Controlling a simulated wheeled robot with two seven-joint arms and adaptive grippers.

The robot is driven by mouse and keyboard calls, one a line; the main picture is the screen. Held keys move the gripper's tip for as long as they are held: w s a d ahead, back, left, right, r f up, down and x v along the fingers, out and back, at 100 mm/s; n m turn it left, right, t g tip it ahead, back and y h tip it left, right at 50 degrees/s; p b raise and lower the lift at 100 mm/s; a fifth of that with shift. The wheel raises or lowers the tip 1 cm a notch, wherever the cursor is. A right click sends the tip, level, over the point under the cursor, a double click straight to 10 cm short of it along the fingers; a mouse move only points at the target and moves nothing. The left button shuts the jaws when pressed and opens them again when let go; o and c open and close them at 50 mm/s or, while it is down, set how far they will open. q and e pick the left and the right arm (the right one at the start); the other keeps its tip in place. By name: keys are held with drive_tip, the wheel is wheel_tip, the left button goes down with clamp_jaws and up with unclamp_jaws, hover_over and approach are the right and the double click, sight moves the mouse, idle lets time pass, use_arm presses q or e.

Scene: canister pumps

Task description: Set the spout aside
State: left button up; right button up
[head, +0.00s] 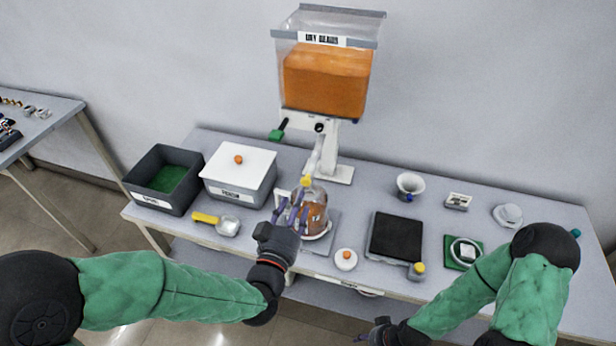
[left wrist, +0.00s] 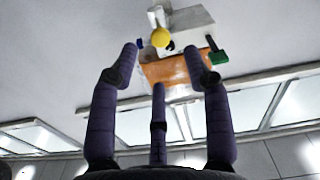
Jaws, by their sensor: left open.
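A clear canister (head: 315,216) with brown-orange contents stands on a grey plate at the middle of the table, under the hopper. A yellow tip (head: 305,181), which may be the spout, shows at its top; a yellow knob also shows in the left wrist view (left wrist: 160,38), beyond my fingers. My left gripper (head: 291,208) is open, its purple fingers at the canister's left side and partly in front of it. The left wrist view shows the fingers spread, with nothing between them. Contact with the canister cannot be told. My right gripper (head: 377,330) is low at the front, mostly hidden.
The hopper (head: 325,75) stands behind. A dark bin (head: 150,199), a white lidded box (head: 238,185) and a yellow-handled scoop (head: 215,222) are left. A small orange-topped jar (head: 346,259), a black pad (head: 394,238) and a funnel (head: 410,185) are right.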

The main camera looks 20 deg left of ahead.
sight(305, 184)
use_arm(q)
drive_tip(key=w+b, duration=0.1)
drive_tip(key=w, duration=0.4)
drive_tip(key=w+b, duration=0.1)
drive_tip(key=w, duration=0.4)
drive_tip(key=shift+w+d, duration=0.2)
drive_tip(key=shift+w, duration=0.1)
clamp_jaws()
